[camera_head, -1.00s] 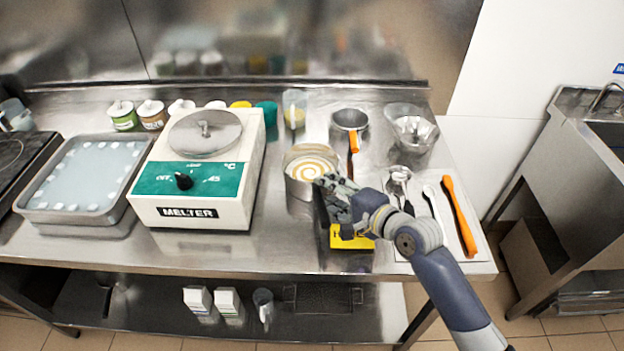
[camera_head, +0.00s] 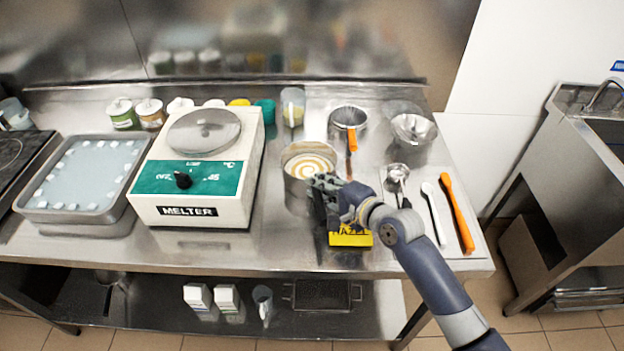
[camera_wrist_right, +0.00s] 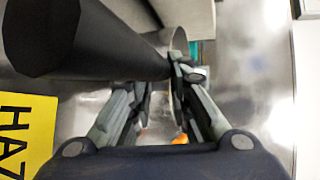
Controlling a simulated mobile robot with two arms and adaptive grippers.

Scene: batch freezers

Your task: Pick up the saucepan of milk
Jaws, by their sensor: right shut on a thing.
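The saucepan of milk (camera_head: 297,187) is a metal pan with a cream and orange-brown swirl on top, at the middle of the steel counter. Its dark handle points to the front; in the right wrist view the black handle (camera_wrist_right: 85,40) runs from the upper left to the pan's rim (camera_wrist_right: 181,42). My right gripper (camera_head: 322,188) is shut on the handle close to the pan and partly covers it; its fingers also show in the right wrist view (camera_wrist_right: 162,85). I cannot tell whether the pan is clear of the counter. My left gripper is not in view.
A yellow HAZEL label (camera_head: 350,236) lies just under my right gripper. The melter (camera_head: 195,215) stands left of the pan. An orange-handled sieve (camera_head: 349,117) is behind; a small metal cup (camera_head: 397,172), white spoon (camera_head: 433,212) and orange spatula (camera_head: 458,215) are right.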

